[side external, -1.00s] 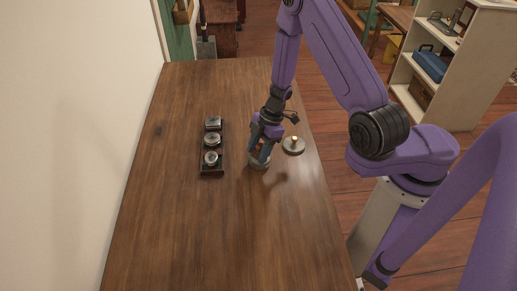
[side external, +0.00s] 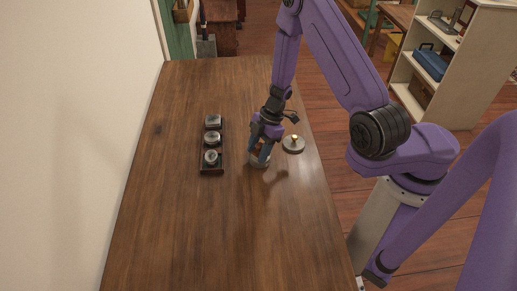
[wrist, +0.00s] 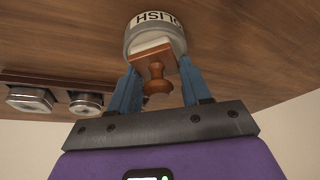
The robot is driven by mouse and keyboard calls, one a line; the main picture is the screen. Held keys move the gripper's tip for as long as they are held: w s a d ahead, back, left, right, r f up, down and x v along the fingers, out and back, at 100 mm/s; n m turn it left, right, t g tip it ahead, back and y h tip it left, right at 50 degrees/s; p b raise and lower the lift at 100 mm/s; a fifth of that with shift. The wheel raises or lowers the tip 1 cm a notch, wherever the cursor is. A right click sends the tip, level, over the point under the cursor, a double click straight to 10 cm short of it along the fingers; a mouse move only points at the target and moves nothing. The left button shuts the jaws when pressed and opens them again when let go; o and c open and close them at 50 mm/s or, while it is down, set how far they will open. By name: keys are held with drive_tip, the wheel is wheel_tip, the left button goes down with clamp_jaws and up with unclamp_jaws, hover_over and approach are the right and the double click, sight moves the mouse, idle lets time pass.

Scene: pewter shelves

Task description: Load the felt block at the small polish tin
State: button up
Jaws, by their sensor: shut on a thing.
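The fingers hide the block in the side view.
The front of the table (side external: 210,235) is clear.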

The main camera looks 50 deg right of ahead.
sight(259, 144)
idle(0.4)
drive_tip(key=shift+r, duration=3.5)
drive_tip(key=shift+d+r+m, duration=0.2)
drive_tip(key=shift+r+m, duration=0.15)
drive_tip(key=shift+m, duration=0.15)
drive_tip(key=s+d+r+m+t+h, duration=0.1)
drive_tip(key=d+r+m+t+h, duration=0.2)
drive_tip(key=r+m, duration=0.5)
drive_tip(key=shift+s+d+r+m+h, duration=0.3)
drive_tip(key=shift+d+m+h, duration=0.45)
drive_tip(key=shift+m, duration=2.35)
